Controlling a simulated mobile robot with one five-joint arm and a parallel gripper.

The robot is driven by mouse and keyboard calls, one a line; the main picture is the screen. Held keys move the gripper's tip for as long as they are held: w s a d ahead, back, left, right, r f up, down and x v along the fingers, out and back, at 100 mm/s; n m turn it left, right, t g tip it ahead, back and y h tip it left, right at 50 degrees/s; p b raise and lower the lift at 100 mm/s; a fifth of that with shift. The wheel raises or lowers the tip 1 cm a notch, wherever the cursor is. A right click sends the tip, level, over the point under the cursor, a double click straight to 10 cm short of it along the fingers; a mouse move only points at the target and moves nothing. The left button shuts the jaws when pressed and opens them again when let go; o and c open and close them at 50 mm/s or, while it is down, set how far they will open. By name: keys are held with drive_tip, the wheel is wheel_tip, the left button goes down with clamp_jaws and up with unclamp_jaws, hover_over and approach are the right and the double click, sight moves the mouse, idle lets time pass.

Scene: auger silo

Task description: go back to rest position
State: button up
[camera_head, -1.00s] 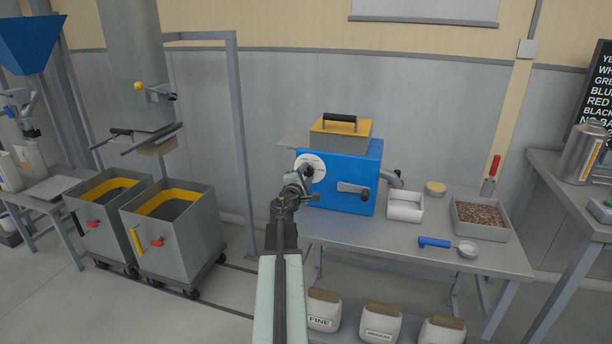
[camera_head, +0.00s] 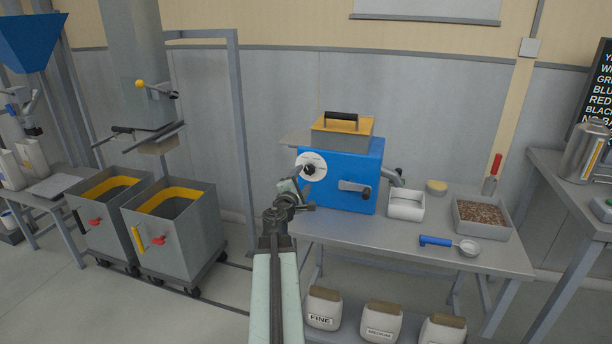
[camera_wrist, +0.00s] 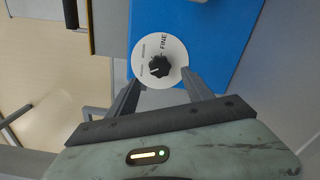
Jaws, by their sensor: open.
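My gripper (camera_wrist: 162,98) is open and empty in the wrist view, its two fingers spread below a black knob (camera_wrist: 159,66) on a white dial (camera_wrist: 178,58) marked FINE. The fingers look apart from the knob. The dial is on the left part of the front of a blue mill (camera_head: 340,178) on the table. In the head view my gripper (camera_head: 306,194) is in front of the mill, a little below the dial (camera_head: 312,164). The arm reaches up from the bottom middle.
The table (camera_head: 400,234) also holds a white container (camera_head: 406,205), a grey tray (camera_head: 482,232) of grain and a blue-handled scoop (camera_head: 436,241). Jars (camera_head: 322,309) stand below. Two wheeled grey bins (camera_head: 180,255) are at left. A second table (camera_head: 565,190) is at right.

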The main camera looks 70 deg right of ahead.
drive_tip(key=shift+s+a, duration=0.1)
drive_tip(key=shift+a, duration=0.8)
